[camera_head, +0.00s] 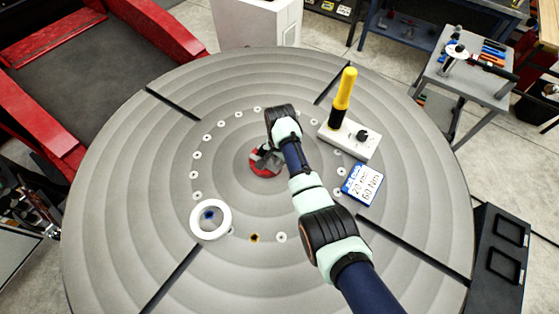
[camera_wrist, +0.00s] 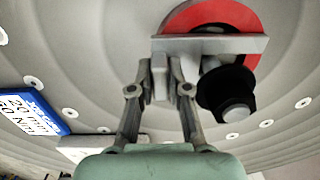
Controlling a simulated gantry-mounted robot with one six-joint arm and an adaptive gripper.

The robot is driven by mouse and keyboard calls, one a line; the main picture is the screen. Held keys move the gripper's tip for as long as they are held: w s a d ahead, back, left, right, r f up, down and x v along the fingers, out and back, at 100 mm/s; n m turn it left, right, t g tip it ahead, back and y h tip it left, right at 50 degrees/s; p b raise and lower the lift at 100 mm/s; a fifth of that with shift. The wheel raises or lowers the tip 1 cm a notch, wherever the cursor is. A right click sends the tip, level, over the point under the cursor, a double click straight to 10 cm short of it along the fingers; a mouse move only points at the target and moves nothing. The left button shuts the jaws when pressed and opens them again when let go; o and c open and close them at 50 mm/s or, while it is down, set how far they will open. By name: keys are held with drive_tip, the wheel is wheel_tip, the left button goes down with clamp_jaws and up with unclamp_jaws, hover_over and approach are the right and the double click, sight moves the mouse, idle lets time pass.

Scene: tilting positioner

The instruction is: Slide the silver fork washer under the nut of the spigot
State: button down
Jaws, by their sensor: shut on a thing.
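My gripper (camera_wrist: 160,72) is shut on the silver fork washer (camera_wrist: 208,43), a flat grey piece with a straight near edge in the wrist view. The washer lies in front of a red disc (camera_wrist: 228,18) in that view. A black nut (camera_wrist: 225,88) with a silver stud end (camera_wrist: 236,114), seemingly the spigot's, shows right of my fingers and overlaps the washer's edge. I cannot tell whether the washer touches the nut or how far its slot is around the spigot. In the head view, the red disc (camera_head: 266,171) is near the table's middle, partly hidden by my wrist.
The round grey table (camera_head: 120,190) has slots and a ring of holes. A yellow-handled tool (camera_head: 344,90) stands on a white block (camera_head: 360,146) at right. A blue-and-white label (camera_head: 362,184) lies nearby. A white ring (camera_head: 197,230) lies at lower left.

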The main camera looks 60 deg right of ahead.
drive_tip(key=c, duration=1.1)
unclamp_jaws()
drive_tip(key=shift+o, duration=0.2)
drive_tip(key=shift+f, duration=0.1)
drive_tip(key=shift+c, duration=0.3)
drive_tip(key=o, duration=0.3)
drive_tip(key=shift+s, duration=0.1)
drive_tip(key=shift+o, duration=0.5)
